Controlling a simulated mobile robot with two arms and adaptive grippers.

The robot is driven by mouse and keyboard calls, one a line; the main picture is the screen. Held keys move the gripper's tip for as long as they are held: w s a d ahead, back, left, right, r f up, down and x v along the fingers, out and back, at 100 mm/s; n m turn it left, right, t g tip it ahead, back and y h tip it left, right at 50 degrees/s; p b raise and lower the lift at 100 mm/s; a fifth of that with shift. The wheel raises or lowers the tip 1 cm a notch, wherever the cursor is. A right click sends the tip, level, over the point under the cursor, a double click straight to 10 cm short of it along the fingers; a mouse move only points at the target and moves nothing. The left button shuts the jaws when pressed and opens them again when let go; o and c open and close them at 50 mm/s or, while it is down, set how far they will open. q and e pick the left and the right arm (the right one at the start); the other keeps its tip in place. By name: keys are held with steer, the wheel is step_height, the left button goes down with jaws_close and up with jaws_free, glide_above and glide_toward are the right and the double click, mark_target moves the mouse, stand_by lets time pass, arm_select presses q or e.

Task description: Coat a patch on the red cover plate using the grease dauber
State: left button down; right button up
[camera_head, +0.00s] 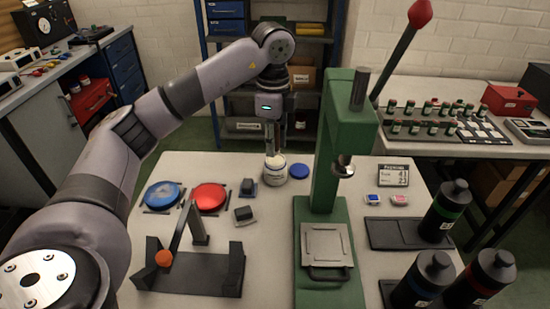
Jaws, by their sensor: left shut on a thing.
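The red cover plate (209,197) lies on the table at left of centre, next to a blue plate (164,195). An open white jar (275,176) with a label stands near the back edge, with a blue lid (299,171) lying to its right. My left gripper (272,148) points straight down over the jar and is shut on a slim thing, apparently the grease dauber. The dauber is mostly hidden by the fingers, and its lower end is at or in the jar mouth; I cannot tell how deep. My right gripper is not in view.
A green press (328,213) stands tall right of the jar. A dark bracket (198,271) with an orange knob is at front left. Small dark blocks (243,214) sit between plates and press. Dark bottles (446,209) stand at right. Bare table lies left of the press.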

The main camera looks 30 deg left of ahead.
mark_target(275, 160)
arm_select(q)
steer(key=shift+w, duration=0.25)
steer(key=shift+w+a+f+t+y+p, duration=0.25)
steer(key=shift+w+a+f+y, duration=0.45)
steer(key=shift+w+f, duration=0.9)
steer(key=shift+w+a+f+t+y+p, duration=0.1)
steer(key=shift+w+a+f+t+y, duration=0.35)
steer(key=shift+w+a+f, duration=1.1)
steer(key=shift+w+a+f+t+y+p, duration=0.15)
steer(key=shift+w+f+y, duration=0.7)
steer(key=shift+f, duration=1.35)
steer(key=shift+w+f+b, duration=0.15)
steer(key=shift+f+b, duration=0.45)
steer(key=shift+f, duration=0.05)
step_height(275, 160, up, 7)
steer(key=p, duration=0.4)
